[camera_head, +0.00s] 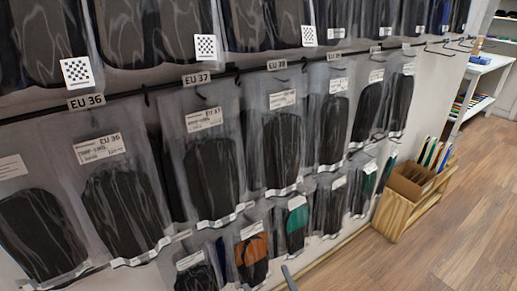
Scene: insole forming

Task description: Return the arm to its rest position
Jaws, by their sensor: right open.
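Only the grey fingertips of my right gripper (268,283) show, at the bottom edge of the picture, right of centre. They stand apart with nothing seen between them, in front of the lowest row of hanging bags. The rest of that arm is out of the picture. My left gripper and arm do not show. The wall rack holds clear bags of dark insoles, such as the bag marked EU 36 (122,195).
Several rows of bags hang from hooks on a dark rail (215,76). A wooden crate (402,205) with a cardboard box stands on the floor at right. A white shelf table (487,66) is farther back. The wooden floor (450,235) is clear at lower right.

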